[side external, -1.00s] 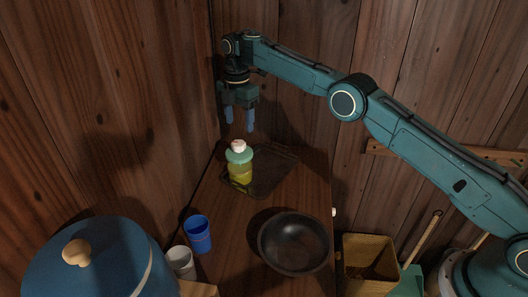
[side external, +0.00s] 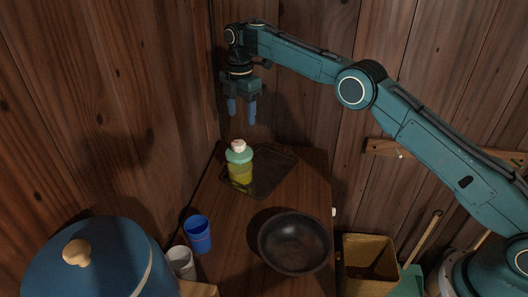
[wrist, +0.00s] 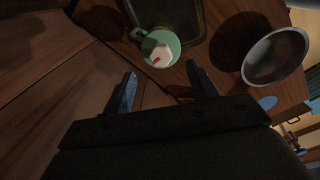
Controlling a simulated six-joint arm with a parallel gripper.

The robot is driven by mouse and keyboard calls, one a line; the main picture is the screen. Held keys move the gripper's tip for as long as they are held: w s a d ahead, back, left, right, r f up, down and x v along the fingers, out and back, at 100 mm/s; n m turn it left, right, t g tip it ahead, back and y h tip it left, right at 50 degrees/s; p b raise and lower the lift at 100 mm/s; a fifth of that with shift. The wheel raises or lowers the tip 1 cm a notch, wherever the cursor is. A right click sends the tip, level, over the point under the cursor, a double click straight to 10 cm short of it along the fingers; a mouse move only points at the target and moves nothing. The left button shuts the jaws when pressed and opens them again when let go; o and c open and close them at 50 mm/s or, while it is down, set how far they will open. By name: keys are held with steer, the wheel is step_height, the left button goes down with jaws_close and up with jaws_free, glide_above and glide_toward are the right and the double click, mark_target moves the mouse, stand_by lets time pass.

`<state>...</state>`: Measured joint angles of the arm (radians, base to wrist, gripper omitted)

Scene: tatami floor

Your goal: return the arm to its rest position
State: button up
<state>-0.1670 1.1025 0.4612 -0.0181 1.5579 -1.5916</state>
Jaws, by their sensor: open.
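My gripper (side external: 242,107) is open and empty. It hangs with its blue fingers pointing down, above the back of the wooden table and clear of everything below. In the wrist view my gripper (wrist: 160,85) shows its two fingers apart with nothing between them. A bottle (side external: 240,170) with yellow-green contents, a green top and a white cap stands upright below the gripper. The bottle (wrist: 160,47) also shows just beyond the fingertips in the wrist view. It stands at a dark tray (side external: 276,172) on the table.
A dark bowl (side external: 294,243) is at the table's front. A blue cup (side external: 198,236) and a white cup (side external: 181,262) stand at its left edge. A large blue lidded container (side external: 95,262) fills the lower left. Wooden walls enclose the corner; a bin (side external: 370,262) stands at right.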

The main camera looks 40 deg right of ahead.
steer(key=s+d+r+m+t, duration=0.1)
steer(key=s+d+r+m, duration=0.2)
steer(key=r, duration=0.4)
steer(key=s+d+r+m+t, duration=0.1)
steer(key=s+r+m, duration=0.2)
steer(key=s+r, duration=0.3)
steer(key=s+d+r+m, duration=0.35)
steer(key=s+r, duration=0.35)
steer(key=s, duration=0.4)
steer(key=s+d+f+m+t, duration=0.1)
steer(key=s+f+m, duration=0.2)
steer(key=s, duration=0.6)
steer(key=s+d+f+m+t, duration=0.1)
steer(key=s+m, duration=0.3)
steer(key=s, duration=0.5)
steer(key=s+d+f+m+t, duration=0.1)
steer(key=s+f+m, duration=0.3)
steer(key=s, duration=0.5)
steer(key=shift+d+f, duration=0.25)
steer(key=shift+f, duration=0.05)
